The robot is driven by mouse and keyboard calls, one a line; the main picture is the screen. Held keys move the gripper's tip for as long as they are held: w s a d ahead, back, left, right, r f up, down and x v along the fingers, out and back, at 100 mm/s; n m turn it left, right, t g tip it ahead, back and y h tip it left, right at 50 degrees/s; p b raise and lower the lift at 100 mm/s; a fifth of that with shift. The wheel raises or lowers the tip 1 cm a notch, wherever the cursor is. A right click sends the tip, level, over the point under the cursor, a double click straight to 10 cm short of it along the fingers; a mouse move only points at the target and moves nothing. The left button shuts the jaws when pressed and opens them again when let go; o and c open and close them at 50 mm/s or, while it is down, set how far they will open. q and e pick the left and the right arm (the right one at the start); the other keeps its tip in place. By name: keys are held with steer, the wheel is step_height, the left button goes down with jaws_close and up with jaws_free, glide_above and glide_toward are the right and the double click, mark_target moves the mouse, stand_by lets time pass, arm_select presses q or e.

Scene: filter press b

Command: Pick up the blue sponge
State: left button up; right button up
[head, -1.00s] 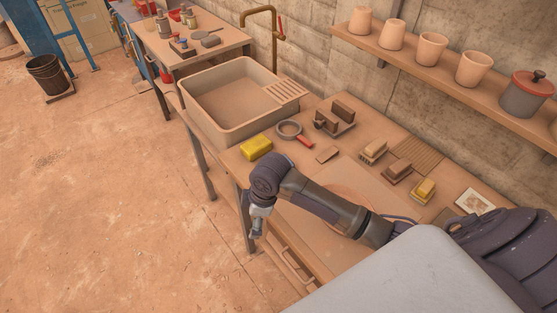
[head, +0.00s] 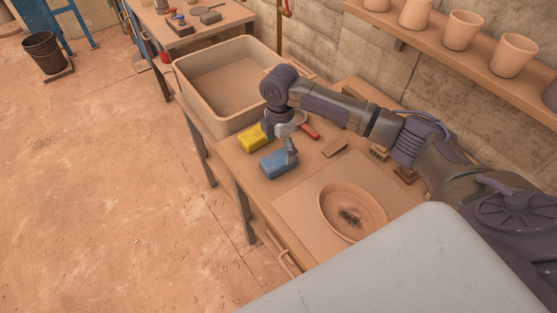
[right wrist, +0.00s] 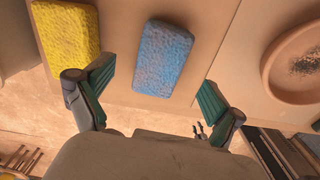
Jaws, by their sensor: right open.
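The blue sponge (head: 278,164) lies on the bench top, just in front of a yellow sponge (head: 253,139). In the right wrist view the blue sponge (right wrist: 163,58) lies ahead of and between the two open fingers, with the yellow sponge (right wrist: 66,45) to its left. My right gripper (head: 290,155) is over the blue sponge's right end in the head view and hides a little of it. Its fingers (right wrist: 155,95) are spread wide with nothing between them. I cannot tell whether a finger touches the sponge. My left gripper is not in view.
A sink basin (head: 190,93) stands behind the sponges. A round dish (head: 335,225) with dark specks lies on a board to the right. A red-handled tool (head: 309,131) and a small flat block (head: 334,148) are near my arm. A shelf with cups (head: 463,31) hangs on the wall.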

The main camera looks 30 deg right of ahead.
mark_target(280, 157)
steer(key=shift+f, duration=0.3)
steer(key=shift+s+f+p, duration=0.15)
steer(key=shift+f+p, duration=0.3)
steer(key=shift+f, duration=0.3)
step_height(280, 157, down, 3)
steer(key=shift+f+p, duration=0.2)
steer(key=shift+p, duration=0.2)
steer(key=shift+f, duration=0.2)
steer(key=c, duration=1.1)
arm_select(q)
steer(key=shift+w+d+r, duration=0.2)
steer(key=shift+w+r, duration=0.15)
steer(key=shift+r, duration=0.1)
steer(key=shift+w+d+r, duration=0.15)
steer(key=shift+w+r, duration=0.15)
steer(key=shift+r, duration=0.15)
arm_select(e)
steer(key=shift+r, duration=0.1)
